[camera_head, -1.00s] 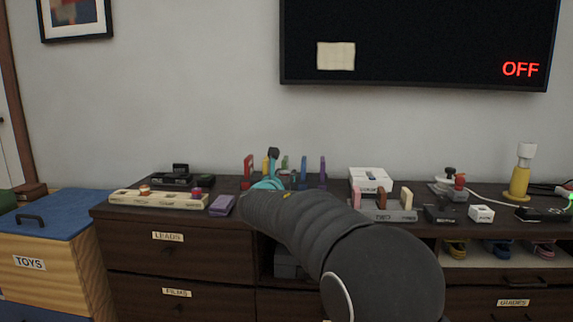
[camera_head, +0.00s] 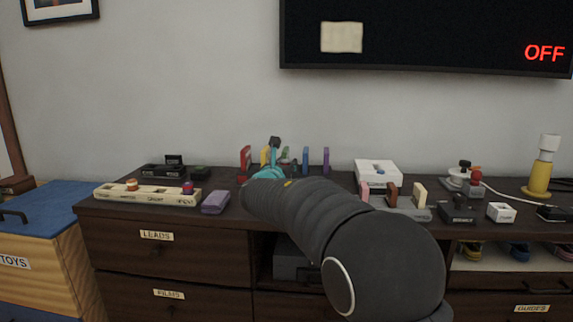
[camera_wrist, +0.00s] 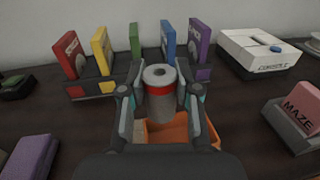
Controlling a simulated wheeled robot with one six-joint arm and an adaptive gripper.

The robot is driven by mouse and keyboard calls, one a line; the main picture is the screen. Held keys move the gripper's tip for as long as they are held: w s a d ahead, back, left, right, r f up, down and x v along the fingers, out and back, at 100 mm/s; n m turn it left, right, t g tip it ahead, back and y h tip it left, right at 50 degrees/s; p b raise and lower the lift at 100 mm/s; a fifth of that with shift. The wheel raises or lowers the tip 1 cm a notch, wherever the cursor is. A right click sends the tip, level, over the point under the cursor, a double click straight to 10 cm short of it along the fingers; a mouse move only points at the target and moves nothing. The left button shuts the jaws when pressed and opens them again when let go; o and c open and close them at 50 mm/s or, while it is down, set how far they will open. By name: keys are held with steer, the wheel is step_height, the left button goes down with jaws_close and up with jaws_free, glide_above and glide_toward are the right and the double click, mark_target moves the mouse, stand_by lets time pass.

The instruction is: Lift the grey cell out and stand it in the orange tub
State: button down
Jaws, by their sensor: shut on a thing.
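In the wrist view my gripper (camera_wrist: 161,105) is shut on the grey cell (camera_wrist: 160,104), a cylinder with a red band and a pale top with a small dark centre. The cell looks upright between the two fingers. The orange tub (camera_wrist: 181,132) shows below and behind the cell in that view; part of it is hidden by the cell and my gripper. I cannot tell whether the cell touches the tub. In the head view my gripper (camera_head: 272,160) is mostly hidden behind my arm, and the tub is hidden.
Behind the gripper stands a rack with several coloured cartridges, red (camera_wrist: 70,56) to purple (camera_wrist: 200,45). A white console (camera_wrist: 258,50) is at the back right and a pink MAZE cartridge (camera_wrist: 301,110) at the right. A purple block (camera_wrist: 30,158) lies at the left.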

steer(key=shift+f+b, duration=3.15)
steer(key=shift+f, duration=0.7)
steer(key=c, duration=0.7)
jaws_free()
steer(key=shift+c, duration=0.2)
steer(key=shift+s, duration=0.1)
steer(key=s+a, duration=0.2)
steer(key=s, duration=0.9)
steer(key=shift+s, duration=0.3)
steer(key=shift+a, duration=0.1)
